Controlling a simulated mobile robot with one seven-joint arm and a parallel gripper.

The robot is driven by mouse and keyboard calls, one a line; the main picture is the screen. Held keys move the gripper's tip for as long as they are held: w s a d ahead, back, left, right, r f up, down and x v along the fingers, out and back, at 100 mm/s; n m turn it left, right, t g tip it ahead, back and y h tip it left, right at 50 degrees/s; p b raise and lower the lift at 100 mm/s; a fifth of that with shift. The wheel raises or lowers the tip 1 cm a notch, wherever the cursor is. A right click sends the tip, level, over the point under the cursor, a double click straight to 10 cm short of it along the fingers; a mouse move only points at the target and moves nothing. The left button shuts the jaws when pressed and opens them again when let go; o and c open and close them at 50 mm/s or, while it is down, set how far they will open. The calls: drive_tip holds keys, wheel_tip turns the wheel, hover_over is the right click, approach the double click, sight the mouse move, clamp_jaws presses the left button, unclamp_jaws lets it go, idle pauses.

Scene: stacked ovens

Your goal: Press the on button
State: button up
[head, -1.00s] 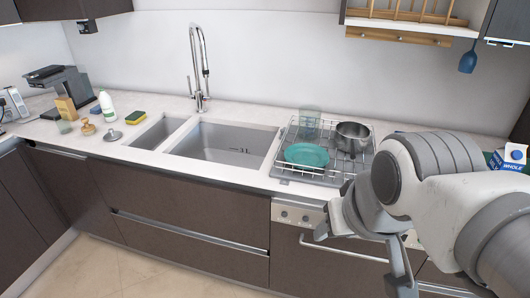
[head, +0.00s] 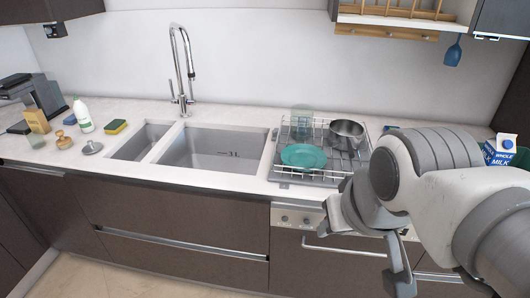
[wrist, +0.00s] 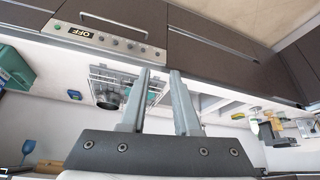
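The appliance's light control panel (wrist: 120,42) shows upside down in the wrist view, with several round knobs or buttons in a row. A dark display (wrist: 79,32) on it reads OFF, and a small green button (wrist: 57,28) sits beside that display. Its lettering is too small to tell. In the head view the left part of the panel (head: 297,217) shows two knobs; my arm hides the rest. My gripper (wrist: 160,72) is open and empty in the wrist view. Its fingers point toward the cabinet fronts and appear apart from the panel.
A horizontal door handle (head: 345,248) juts out below the panel. Above, the counter holds a dish rack (head: 285,165) with a teal plate (head: 303,156) and a metal pot (head: 347,134). A sink (head: 205,148) lies to the left. A milk carton (head: 500,150) stands at right, behind my arm.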

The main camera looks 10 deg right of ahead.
clamp_jaws()
idle(1.4)
